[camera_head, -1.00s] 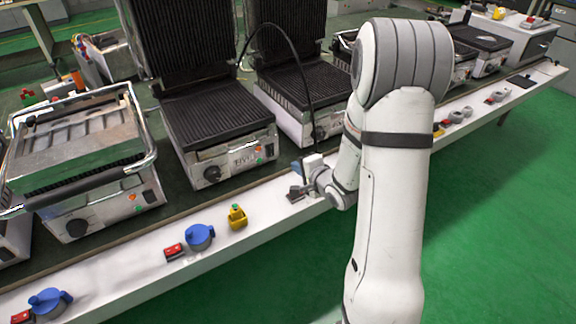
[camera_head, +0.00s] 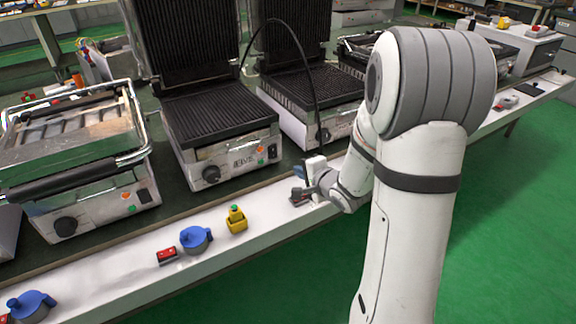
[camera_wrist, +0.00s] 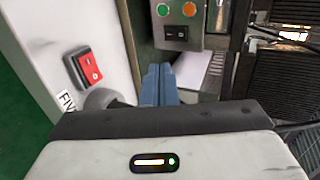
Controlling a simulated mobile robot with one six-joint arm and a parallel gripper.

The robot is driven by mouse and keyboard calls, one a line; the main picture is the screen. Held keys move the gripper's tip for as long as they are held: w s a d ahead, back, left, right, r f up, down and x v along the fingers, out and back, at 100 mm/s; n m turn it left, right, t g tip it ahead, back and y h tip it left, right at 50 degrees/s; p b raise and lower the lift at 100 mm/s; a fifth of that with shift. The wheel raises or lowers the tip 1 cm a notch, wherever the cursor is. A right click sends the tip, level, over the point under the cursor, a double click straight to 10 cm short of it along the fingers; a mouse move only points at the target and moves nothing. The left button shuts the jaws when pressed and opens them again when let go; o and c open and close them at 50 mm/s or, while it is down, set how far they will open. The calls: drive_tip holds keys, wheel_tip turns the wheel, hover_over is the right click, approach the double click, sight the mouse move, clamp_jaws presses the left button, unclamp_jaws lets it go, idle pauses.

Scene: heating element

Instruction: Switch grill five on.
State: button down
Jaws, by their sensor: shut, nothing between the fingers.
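In the wrist view a red rocker switch (camera_wrist: 85,66) sits in a dark frame on the white ledge. A partly covered label (camera_wrist: 67,102) reading "FIV" is beside it. My gripper (camera_wrist: 158,72) is shut and empty, its blue fingers together to the right of the red switch and apart from it in the picture. A grill's control panel (camera_wrist: 157,33) lies beyond the fingertips, with a black switch (camera_wrist: 176,33), a green light and an orange light. In the head view my gripper (camera_head: 299,171) is over the ledge in front of the grills, partly hidden by my wrist.
A grey round fitting (camera_wrist: 100,98) on the ledge is partly hidden by my gripper. Open ribbed grills (camera_head: 222,115) stand behind the white ledge (camera_head: 120,270). Blue plugs (camera_head: 195,239), a red switch (camera_head: 167,255) and a yellow button box (camera_head: 236,219) are left of my gripper. Green floor is clear in front.

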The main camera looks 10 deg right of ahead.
sight(274, 157)
drive_tip(key=b+x, duration=0.1)
drive_tip(key=x, duration=0.3)
drive_tip(key=b+x, duration=0.1)
drive_tip(key=x, duration=0.3)
drive_tip(key=b+x, duration=0.1)
drive_tip(key=x, duration=0.3)
drive_tip(key=shift+w+a+r+b, duration=0.2)
drive_tip(key=shift+r+b, duration=0.05)
drive_tip(key=shift+b, duration=0.15)
drive_tip(key=shift+w+a, duration=0.15)
drive_tip(key=shift+w, duration=0.35)
